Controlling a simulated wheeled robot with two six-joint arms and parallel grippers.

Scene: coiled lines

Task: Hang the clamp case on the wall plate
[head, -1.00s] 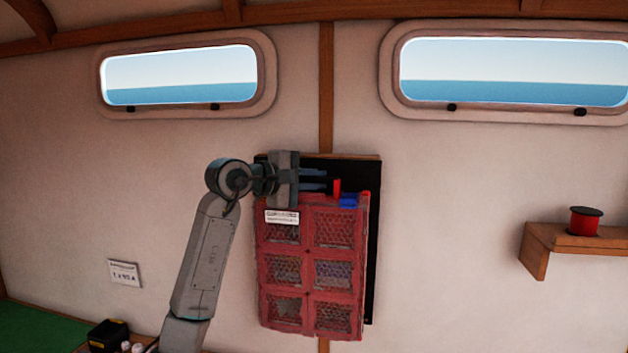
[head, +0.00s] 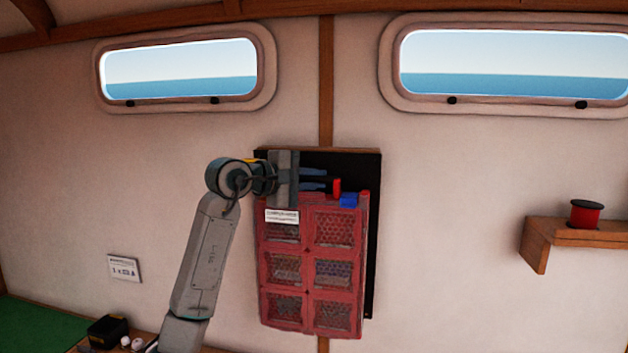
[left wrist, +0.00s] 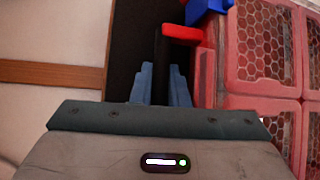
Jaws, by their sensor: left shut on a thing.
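The clamp case (head: 308,250) is a red flat case with mesh windows and a white label. It hangs upright in front of the black wall plate (head: 330,162), covering most of it. The plate shows above the case and along its right side. My left gripper (head: 320,180) is at the top of the case, its blue fingers shut on a dark part there, beside a red piece and a blue block. In the left wrist view the fingers (left wrist: 160,85) show close together, with the case (left wrist: 265,50) to their right. Any hooks behind the case are hidden. My right gripper is out of view.
A wooden shelf (head: 575,236) with a red spool (head: 585,214) juts from the wall at right. A small sign (head: 124,268) is on the wall at left. A black box (head: 108,331) stands at lower left. The wall between plate and shelf is clear.

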